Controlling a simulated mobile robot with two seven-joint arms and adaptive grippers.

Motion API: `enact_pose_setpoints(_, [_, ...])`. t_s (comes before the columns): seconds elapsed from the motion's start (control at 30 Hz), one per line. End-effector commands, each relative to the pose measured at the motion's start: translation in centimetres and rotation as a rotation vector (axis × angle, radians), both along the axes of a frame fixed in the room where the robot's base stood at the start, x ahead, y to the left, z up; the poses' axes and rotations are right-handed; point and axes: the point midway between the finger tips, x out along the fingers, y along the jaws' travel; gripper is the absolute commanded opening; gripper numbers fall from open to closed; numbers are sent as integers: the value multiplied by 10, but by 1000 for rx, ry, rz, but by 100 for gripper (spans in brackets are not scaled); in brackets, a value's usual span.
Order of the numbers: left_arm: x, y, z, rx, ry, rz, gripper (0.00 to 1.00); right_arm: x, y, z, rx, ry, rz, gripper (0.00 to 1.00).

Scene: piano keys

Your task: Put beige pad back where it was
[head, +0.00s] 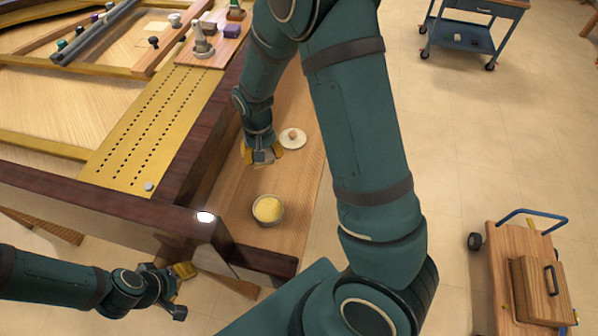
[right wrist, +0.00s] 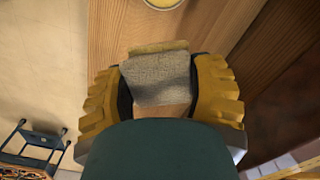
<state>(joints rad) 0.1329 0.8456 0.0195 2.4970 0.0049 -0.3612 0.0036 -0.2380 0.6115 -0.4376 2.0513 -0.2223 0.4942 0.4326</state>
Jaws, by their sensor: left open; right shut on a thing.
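My right gripper (head: 262,158) is low over the wooden shelf (head: 232,190) beside the piano. In the right wrist view its yellow ridged fingers (right wrist: 161,90) are shut on the beige pad (right wrist: 160,72), a greyish-beige fuzzy block with a yellowish strip along its far edge. The gripper largely hides the pad in the head view. I cannot tell whether the pad touches the wood. My left gripper (head: 180,290) is open and apart from the pad, at the lower left near the piano's dark frame.
A bowl with yellow contents (head: 268,209) stands on the shelf, nearer than the right gripper. A pale round disc with a knob (head: 292,138) lies right of that gripper. The piano's dark rail (head: 205,150) borders the shelf on the left. A wooden cart (head: 500,285) stands at lower right.

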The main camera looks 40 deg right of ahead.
Motion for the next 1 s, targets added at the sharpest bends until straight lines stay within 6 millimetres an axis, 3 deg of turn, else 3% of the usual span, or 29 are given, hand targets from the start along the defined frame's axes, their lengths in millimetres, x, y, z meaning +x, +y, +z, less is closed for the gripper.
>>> enact_pose_setpoints(0.03, [-2, 0, -20, 0, 4, -1, 54, 7, -12, -22, -2, -1, -65, 25])
enact_pose_setpoints(0.1, [-3, 0, -32, 1, 8, -5, 54, 15, -27, -37, -2, 2, -159, 25])
enact_pose_setpoints(0.4, [-8, -2, -63, 0, 18, -16, 54, 37, -81, -76, -3, -2, -462, 25])
enact_pose_setpoints(0.57, [-8, -2, -67, 0, 18, -17, 54, 39, -88, -86, -2, 0, -506, 25])
enact_pose_setpoints(0.83, [-6, -1, -78, 1, 12, -16, 54, 39, -87, -130, -2, 1, -506, 25])
enact_pose_setpoints(1.0, [-5, -1, -82, 1, 10, -15, 54, 39, -88, -146, -2, 0, -505, 25])
